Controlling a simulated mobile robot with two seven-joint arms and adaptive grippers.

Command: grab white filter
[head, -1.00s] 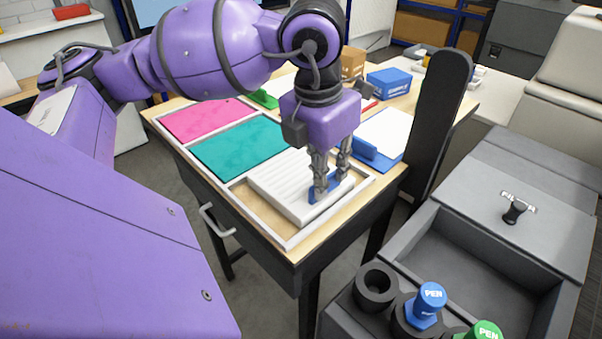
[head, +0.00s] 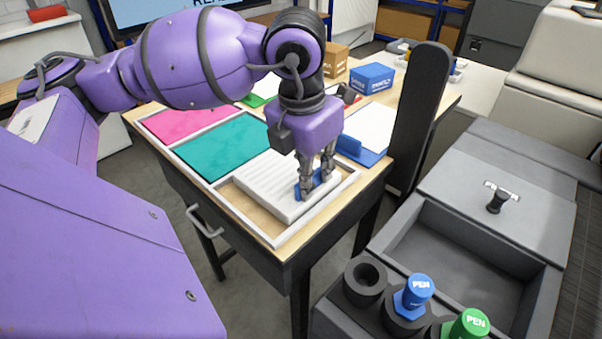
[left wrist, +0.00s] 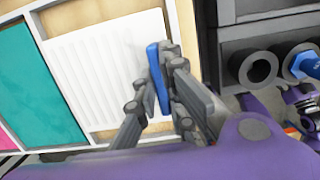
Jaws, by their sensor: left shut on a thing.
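The white filter (head: 271,186) is a ribbed white slab with a blue tab (head: 313,184) on its right side. It lies in the front compartment of a white-framed tray (head: 282,238) on the table. My left gripper (head: 316,186) points down over the filter's right end, its fingers shut on the blue tab. In the left wrist view the tab (left wrist: 158,78) stands between the fingers, and the ribbed filter (left wrist: 103,65) lies beside it. The finger undersides are partly hidden. My right gripper is not in view.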

